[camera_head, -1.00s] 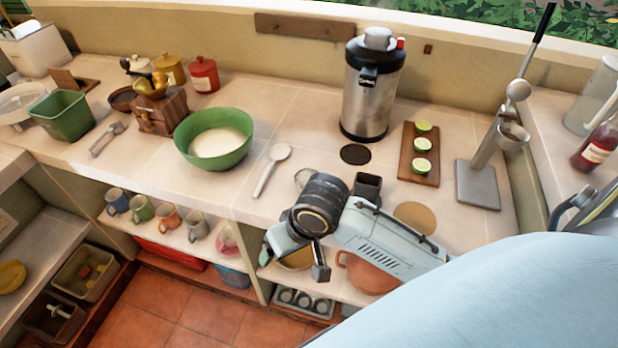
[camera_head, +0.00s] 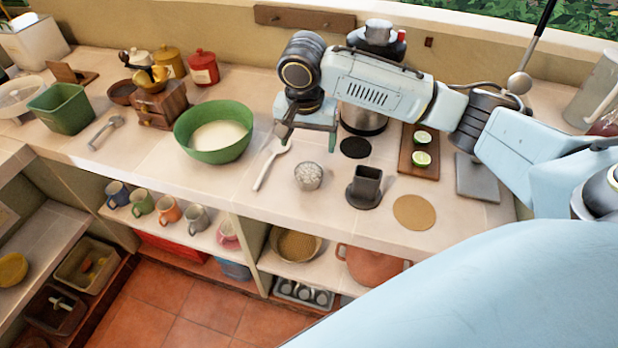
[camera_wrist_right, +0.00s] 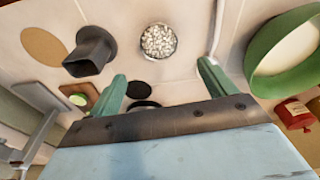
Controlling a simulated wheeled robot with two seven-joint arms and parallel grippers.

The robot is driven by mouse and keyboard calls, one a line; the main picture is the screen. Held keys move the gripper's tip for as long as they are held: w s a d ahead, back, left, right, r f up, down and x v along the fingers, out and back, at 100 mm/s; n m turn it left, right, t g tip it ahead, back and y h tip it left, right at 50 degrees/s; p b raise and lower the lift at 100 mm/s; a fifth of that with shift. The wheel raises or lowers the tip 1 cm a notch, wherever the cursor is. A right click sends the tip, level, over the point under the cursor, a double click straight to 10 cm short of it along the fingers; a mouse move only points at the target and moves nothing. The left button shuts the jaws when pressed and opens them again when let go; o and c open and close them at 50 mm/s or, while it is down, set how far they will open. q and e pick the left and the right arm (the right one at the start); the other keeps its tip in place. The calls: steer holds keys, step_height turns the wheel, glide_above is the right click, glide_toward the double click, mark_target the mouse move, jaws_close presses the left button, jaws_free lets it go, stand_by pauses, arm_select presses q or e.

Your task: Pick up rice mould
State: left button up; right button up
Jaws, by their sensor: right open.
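The rice mould looks to be the dark square tube (camera_head: 366,182) standing upright with its open end up on a round dark base, near the counter's front. It also shows in the right wrist view (camera_wrist_right: 90,52), at upper left, beyond the fingers. My right gripper (camera_head: 307,142) is above the counter, up and left of the mould in the head view. Its green fingers are apart, with nothing between them in the right wrist view (camera_wrist_right: 163,74). The gripper does not touch the mould. My left gripper is out of view.
A small glass of rice (camera_head: 309,176) stands left of the mould, with a white spoon (camera_head: 270,165) and green bowl (camera_head: 215,135) further left. A tan disc (camera_head: 414,212) lies right of it. A lime board (camera_head: 420,145) and a metal dispenser (camera_head: 364,119) stand behind.

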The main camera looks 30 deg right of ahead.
glide_above(309, 180)
steer(key=f, duration=0.6)
steer(key=shift+s+a+f, duration=0.3)
steer(key=shift+f, duration=0.1)
steer(key=shift+d+f+b, duration=0.15)
steer(key=shift+f+b, duration=0.25)
steer(key=shift+f, duration=2.35)
steer(key=shift+c, duration=0.2)
steer(key=shift+r, duration=0.1)
steer(key=c, duration=1.1)
step_height(309, 180, up, 10)
steer(key=shift+p, duration=0.4)
